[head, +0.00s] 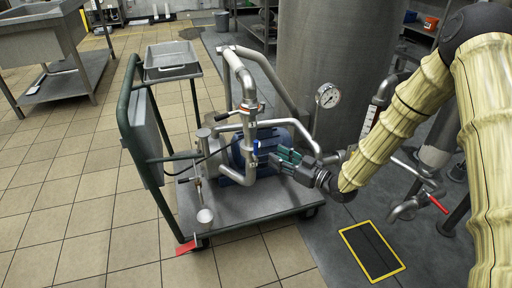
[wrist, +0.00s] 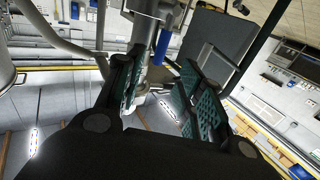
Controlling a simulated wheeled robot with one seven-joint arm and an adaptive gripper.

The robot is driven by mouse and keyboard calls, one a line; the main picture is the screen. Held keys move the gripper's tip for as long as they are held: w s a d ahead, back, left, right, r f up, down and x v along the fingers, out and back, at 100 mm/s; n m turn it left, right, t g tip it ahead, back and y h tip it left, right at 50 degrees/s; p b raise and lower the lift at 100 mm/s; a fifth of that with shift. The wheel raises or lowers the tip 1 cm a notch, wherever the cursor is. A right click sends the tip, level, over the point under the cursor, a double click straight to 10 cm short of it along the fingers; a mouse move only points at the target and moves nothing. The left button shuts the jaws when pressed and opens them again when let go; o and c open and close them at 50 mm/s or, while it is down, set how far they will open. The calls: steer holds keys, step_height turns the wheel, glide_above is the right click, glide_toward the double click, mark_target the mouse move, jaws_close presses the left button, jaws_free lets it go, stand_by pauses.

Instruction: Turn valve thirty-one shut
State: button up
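My gripper (head: 276,159) is open, reaching from the right toward the grey upright pipe (head: 248,100) on the cart. A small blue lever (head: 256,147) shows on this pipe just beyond the fingertips. In the wrist view my gripper (wrist: 163,68) has its green-padded fingers spread, with nothing held between them. The blue lever (wrist: 164,45) hangs by the grey pipe fitting in line with the gap between the fingers; whether a finger touches it I cannot tell. No valve number is readable, so I cannot tell which valve is thirty-one.
The pump cart (head: 240,212) carries a blue motor (head: 290,133) and a grey tray (head: 172,62). A large steel vessel (head: 335,45) with a pressure gauge (head: 328,95) stands behind. A red-handled valve (head: 438,204) is at right.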

mark_target(256, 152)
steer(key=b+x, duration=0.2)
steer(key=x, duration=0.8)
steer(key=shift+w+f, duration=0.1)
jaws_close()
